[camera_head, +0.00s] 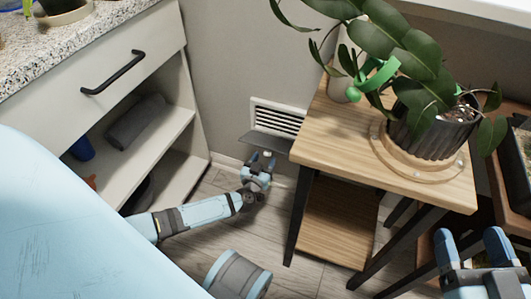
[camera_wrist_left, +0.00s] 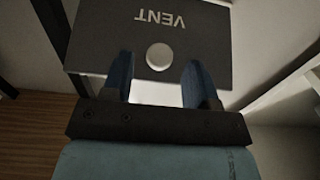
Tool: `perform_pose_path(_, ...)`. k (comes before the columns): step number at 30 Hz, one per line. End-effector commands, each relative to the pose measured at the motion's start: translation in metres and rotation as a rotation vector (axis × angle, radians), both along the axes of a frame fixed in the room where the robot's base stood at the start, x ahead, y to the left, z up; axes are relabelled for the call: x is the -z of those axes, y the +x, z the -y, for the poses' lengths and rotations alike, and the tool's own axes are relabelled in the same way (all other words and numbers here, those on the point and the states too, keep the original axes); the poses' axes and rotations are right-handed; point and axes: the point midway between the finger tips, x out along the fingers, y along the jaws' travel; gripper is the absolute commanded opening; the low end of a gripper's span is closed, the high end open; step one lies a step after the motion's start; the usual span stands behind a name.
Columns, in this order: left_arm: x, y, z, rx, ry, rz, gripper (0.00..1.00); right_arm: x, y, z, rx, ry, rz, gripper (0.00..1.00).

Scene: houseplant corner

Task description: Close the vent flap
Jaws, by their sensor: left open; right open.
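The vent flap (camera_head: 266,141) is a dark grey plate low on the wall, tilted outward below the white louvred vent (camera_head: 278,117), whose slats show. In the left wrist view the flap (camera_wrist_left: 100,30) reads "VENT" upside down and has a round pale knob (camera_wrist_left: 159,56). My left gripper (camera_head: 262,160) is open at the flap's outer edge, with its fingers on either side of the knob. Whether they touch it I cannot tell. My right gripper (camera_head: 470,238) is open and empty at the lower right, far from the flap.
A wooden plant stand (camera_head: 330,150) with a dark ribbed pot (camera_head: 432,130) stands right of the vent; large leaves spread above it. A white cabinet (camera_head: 150,75) with a black-handled drawer and open shelves stands left. Grey plank floor (camera_head: 222,236) shows between them.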

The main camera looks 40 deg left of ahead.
Motion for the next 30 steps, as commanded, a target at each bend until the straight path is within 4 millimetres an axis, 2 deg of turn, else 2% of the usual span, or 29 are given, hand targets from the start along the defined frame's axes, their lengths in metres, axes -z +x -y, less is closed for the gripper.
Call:
perform_pose_path(5,0.001,0.014,-0.003,0.000,0.001,0.000,0.54,-0.001,0.003,0.001,0.004,-0.021,0.047,0.69)
perform_pose_path(14,0.000,0.017,-0.004,0.000,0.001,0.000,0.54,-0.004,0.002,0.003,0.001,-0.031,0.061,0.69)
perform_pose_path(17,0.000,0.017,-0.004,0.000,0.001,0.000,0.35,-0.004,0.002,0.003,0.000,-0.032,0.061,0.69)
perform_pose_path(21,0.000,0.017,-0.004,0.000,0.000,0.000,0.03,-0.004,0.002,0.003,0.001,-0.032,0.058,0.69)
perform_pose_path(22,0.000,0.017,-0.004,0.000,0.000,0.000,0.00,-0.004,0.002,0.003,0.001,-0.032,0.058,0.69)
perform_pose_path(30,-0.004,0.017,-0.004,0.000,-0.002,-0.009,0.00,-0.009,0.003,0.002,0.000,-0.019,0.042,0.69)
